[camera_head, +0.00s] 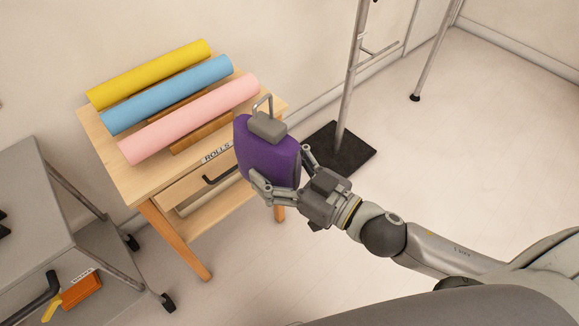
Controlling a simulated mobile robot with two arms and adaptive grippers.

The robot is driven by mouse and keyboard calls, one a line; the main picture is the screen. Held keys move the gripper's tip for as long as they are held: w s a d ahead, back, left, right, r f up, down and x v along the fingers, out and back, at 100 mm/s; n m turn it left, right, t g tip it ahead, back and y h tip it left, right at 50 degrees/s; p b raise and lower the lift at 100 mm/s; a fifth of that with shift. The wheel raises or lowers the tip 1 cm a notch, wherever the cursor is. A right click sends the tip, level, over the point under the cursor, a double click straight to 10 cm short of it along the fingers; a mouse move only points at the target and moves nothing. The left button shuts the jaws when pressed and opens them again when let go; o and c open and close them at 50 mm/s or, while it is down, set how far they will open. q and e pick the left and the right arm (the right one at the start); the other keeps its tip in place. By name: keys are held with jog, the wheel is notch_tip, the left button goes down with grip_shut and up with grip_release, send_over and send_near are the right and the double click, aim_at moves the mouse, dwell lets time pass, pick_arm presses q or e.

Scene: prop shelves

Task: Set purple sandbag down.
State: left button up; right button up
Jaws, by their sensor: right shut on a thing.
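The purple sandbag (266,155) is a boxy purple block with a grey top and a metal loop handle. My right gripper (281,178) is shut on its lower part. The sandbag is upright, slightly tilted, and appears in front of the right edge of the wooden table (128,178). I cannot tell whether it touches the table. My left gripper is not in view.
Yellow (150,74), blue (168,95) and pink (190,119) rolls lie on the table, labelled "ROLLS". A grey cart (28,190) stands at left. A stand with a black base (338,150) is behind the gripper.

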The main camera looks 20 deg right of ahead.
aim_at(233, 154)
jog(key=shift+w+a+r+n+g+y, duration=0.45)
jog(key=shift+w+a+n+g+y, duration=0.15)
jog(key=shift+a+n+g+y, duration=0.5)
jog(key=shift+w+a+r+n+g+y, duration=0.5)
jog(key=shift+a+n+g+y, duration=0.25)
jog(key=shift+a+g, duration=0.5)
jog(key=shift+w+a+r+n+g+y, duration=0.4)
jog(key=shift+w+a+n+g+y, duration=0.4)
jog(key=shift+a, duration=0.6)
grip_shut()
